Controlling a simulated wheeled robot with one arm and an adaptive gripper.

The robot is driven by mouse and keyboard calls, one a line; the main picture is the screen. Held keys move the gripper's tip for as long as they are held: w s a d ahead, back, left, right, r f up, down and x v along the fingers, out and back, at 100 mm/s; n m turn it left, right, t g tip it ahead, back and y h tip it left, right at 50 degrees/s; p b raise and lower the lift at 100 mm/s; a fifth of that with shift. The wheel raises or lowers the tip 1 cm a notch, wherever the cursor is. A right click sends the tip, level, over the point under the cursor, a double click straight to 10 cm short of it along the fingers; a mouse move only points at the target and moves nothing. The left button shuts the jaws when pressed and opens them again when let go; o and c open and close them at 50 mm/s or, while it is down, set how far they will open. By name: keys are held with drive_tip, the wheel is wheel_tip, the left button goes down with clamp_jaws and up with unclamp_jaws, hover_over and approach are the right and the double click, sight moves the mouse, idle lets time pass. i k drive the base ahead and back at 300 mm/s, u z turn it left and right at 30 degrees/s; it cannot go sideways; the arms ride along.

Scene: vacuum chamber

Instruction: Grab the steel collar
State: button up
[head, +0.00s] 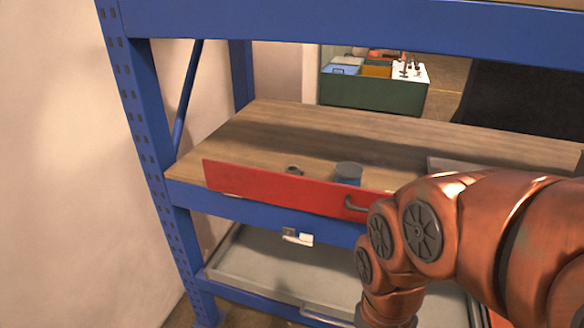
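A small dark grey ring-shaped piece (294,170), which looks like the steel collar, rests on the wooden shelf (270,125) just behind a red front panel (270,190). The panel hides part of its lower side. My copper-coloured arm comes in from the right and bends down at the bottom of the head view. My gripper is below the picture edge, so its state does not show. No part of it is seen near the ring.
The red panel has a dark handle (355,205). Blue rack posts (150,150) and an upper beam (350,22) frame the shelf. A grey drawer (290,265) lies below. A green box (372,90) stands behind.

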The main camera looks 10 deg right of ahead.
sight(293, 170)
drive_tip(key=u, duration=0.05)
drive_tip(key=k, duration=0.55)
drive_tip(key=u, duration=0.65)
drive_tip(key=i, duration=1)
drive_tip(key=u, duration=0.5)
drive_tip(key=i, duration=0.95)
